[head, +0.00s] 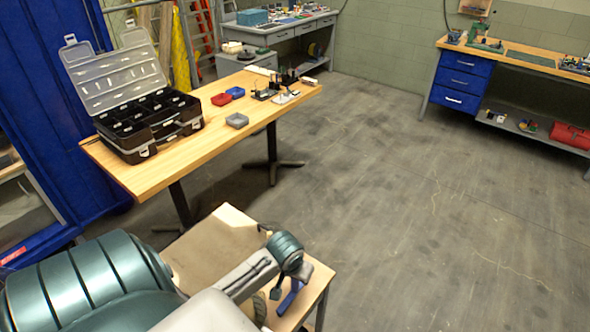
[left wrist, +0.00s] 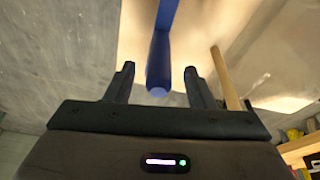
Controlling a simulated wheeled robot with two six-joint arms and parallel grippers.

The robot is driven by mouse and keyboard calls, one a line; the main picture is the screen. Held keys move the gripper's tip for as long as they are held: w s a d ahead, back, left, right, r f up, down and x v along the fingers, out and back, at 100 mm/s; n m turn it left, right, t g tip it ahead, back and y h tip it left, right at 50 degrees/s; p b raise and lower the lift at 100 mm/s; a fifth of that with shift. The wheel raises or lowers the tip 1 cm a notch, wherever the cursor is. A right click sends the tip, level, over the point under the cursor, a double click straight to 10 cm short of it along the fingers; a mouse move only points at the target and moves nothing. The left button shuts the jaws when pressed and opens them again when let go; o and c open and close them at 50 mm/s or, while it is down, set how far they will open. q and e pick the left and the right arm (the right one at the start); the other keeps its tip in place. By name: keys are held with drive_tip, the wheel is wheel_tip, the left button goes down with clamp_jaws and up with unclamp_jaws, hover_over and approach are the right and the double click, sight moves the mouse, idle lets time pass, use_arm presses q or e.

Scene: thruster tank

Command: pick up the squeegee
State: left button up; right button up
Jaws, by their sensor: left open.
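The squeegee shows as a blue piece (head: 291,297) by the front right corner of the small near table in the head view. In the left wrist view its blue handle (left wrist: 159,62) points toward my palm, its end between the two fingers. My left gripper (left wrist: 158,75) is open, with a gap on each side of the handle. In the head view my left arm reaches over the near table and its wrist is above the squeegee. The rest of the squeegee is hidden or out of frame. My right gripper is not in view.
A workbench with blue drawers (head: 460,82) stands far right. The floor between is clear.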

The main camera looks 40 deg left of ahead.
use_arm(q)
drive_tip(key=shift+w+f, duration=0.15)
drive_tip(key=shift+f, duration=0.45)
drive_tip(key=shift+w+f, duration=0.1)
drive_tip(key=shift+f, duration=0.4)
drive_tip(key=shift+c, duration=1.1)
clamp_jaws()
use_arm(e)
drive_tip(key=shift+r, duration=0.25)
